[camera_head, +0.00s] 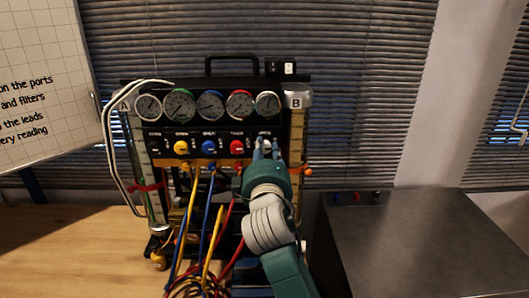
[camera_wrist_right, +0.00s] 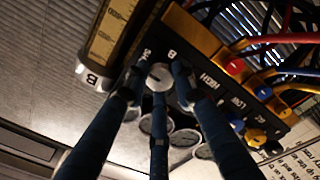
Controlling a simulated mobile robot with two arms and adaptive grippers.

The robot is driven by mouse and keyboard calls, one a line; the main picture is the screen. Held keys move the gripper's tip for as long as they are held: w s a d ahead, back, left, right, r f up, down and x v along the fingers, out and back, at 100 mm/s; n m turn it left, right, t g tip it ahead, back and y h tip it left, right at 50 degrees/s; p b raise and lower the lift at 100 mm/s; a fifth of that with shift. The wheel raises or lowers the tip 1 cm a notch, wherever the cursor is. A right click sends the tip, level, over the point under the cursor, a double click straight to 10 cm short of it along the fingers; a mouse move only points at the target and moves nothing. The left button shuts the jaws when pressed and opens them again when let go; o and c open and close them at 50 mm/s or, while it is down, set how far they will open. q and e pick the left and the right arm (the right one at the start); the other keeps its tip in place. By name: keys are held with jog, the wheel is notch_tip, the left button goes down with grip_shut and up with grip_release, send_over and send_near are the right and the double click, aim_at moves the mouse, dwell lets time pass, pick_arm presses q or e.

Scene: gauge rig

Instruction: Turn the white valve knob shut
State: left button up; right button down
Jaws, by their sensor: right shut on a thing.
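The white valve knob (camera_wrist_right: 160,76) is on the black panel of the gauge rig (camera_head: 222,134), at the right end of the knob row. My right gripper (camera_head: 266,149) reaches the panel from below and in front, and covers most of the knob in the head view. In the wrist view, the blue fingers of my right gripper (camera_wrist_right: 157,84) close around the white knob, shut on it. The knob's exact turn angle is hard to read. My left gripper is in neither view.
Yellow (camera_head: 180,147), blue (camera_head: 208,147) and red (camera_head: 237,147) knobs sit left of my gripper, below several round gauges (camera_head: 210,106). Coloured hoses (camera_head: 207,225) hang in front of the rig. A grey metal surface (camera_head: 425,240) lies right, a wooden table (camera_head: 65,250) left.

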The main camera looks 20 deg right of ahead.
jog(key=shift+d+f, duration=0.1)
jog(key=shift+f, duration=0.15)
jog(key=c, duration=1.7)
grip_release()
jog(key=shift+c, duration=0.2)
jog(key=o, duration=0.3)
jog(key=shift+o, duration=0.2)
jog(key=shift+s+d+r, duration=0.1)
jog(key=shift+s+a, duration=0.3)
jog(key=shift+s, duration=0.2)
jog(key=v, duration=1.1)
jog(key=shift+d, duration=0.1)
